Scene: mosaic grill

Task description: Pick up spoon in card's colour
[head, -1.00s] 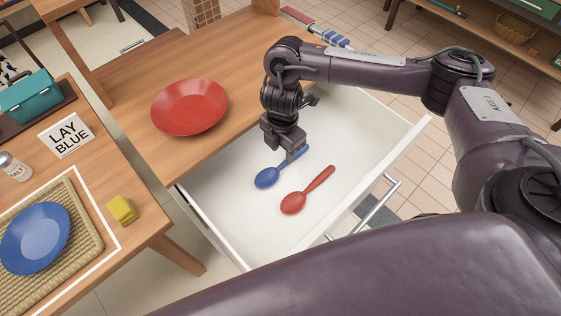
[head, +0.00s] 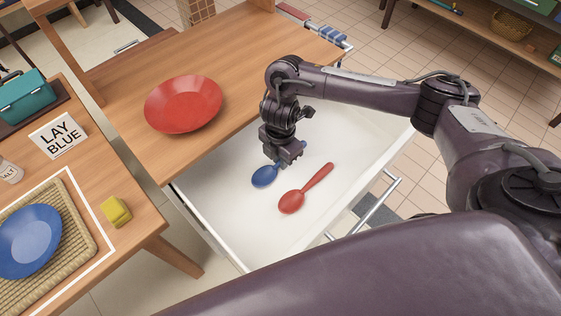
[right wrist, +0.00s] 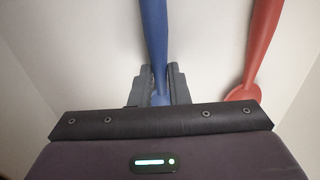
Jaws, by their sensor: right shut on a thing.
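The card (head: 58,135) on the left table reads "LAY BLUE". The blue spoon (head: 265,176) lies in the open white drawer (head: 240,222). My right gripper (head: 284,164) is down in the drawer, shut on the blue spoon's handle near the bowl. In the right wrist view the blue handle (right wrist: 154,40) runs between the two fingers (right wrist: 159,85). The red spoon (head: 305,189) lies beside it in the drawer, apart from the gripper; it also shows in the right wrist view (right wrist: 260,50). My left gripper is not in view.
A red plate (head: 183,103) sits on the wooden top behind the drawer. A blue plate (head: 28,240) lies on a woven mat (head: 75,236) at left, near a yellow sponge (head: 116,211), a salt shaker (head: 9,171) and a teal box (head: 24,97). The drawer's front is clear.

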